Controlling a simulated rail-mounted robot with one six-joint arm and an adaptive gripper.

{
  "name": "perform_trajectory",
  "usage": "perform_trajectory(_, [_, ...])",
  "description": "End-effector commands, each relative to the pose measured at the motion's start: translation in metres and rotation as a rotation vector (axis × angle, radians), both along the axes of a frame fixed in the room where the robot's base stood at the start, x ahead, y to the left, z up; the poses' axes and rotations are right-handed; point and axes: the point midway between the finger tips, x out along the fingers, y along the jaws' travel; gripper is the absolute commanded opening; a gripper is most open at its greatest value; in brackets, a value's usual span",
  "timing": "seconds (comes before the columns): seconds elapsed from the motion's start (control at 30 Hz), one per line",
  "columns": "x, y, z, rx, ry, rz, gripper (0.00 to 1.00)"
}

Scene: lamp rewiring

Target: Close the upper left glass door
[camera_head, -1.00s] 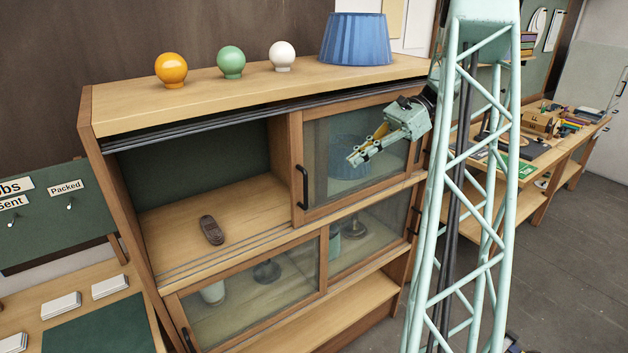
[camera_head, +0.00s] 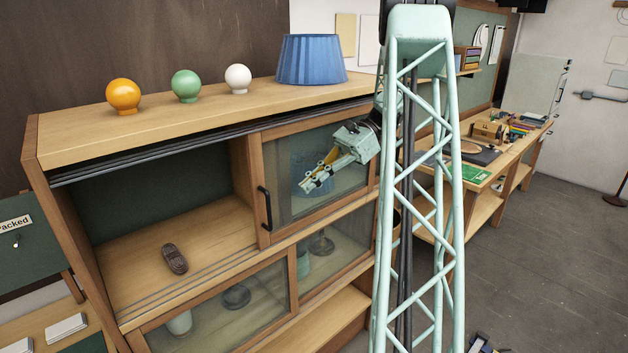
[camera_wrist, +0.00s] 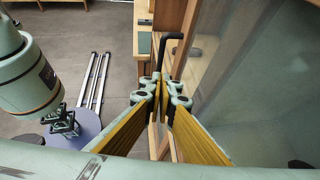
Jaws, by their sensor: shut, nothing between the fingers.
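The upper left glass door (camera_head: 285,165), wood-framed, stands slid to the right, so the left part of the upper shelf is open. Its black bar handle (camera_head: 264,207) is upright on its left frame; a black bent handle also shows in the wrist view (camera_wrist: 172,38). My gripper (camera_head: 308,186) is shut and empty, in front of the glass, to the right of the handle and pointing left and down. In the wrist view the fingertips (camera_wrist: 165,82) lie below the handle in the picture, apart from it as far as I can tell.
A brown object (camera_head: 175,259) lies on the open upper shelf. Lower glass doors (camera_head: 240,300) cover the shelf below. Orange, green and white knobs and a blue lampshade (camera_head: 312,60) stand on the cabinet top. A workbench (camera_head: 485,205) stands at right; the floor between is mostly clear.

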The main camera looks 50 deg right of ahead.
Motion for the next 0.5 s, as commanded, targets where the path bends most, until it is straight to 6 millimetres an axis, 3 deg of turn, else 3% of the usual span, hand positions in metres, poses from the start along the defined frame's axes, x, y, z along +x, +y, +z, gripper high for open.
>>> perform_trajectory(0.5, [0.021,0.057,-0.031,0.000,0.000,0.001,0.00])
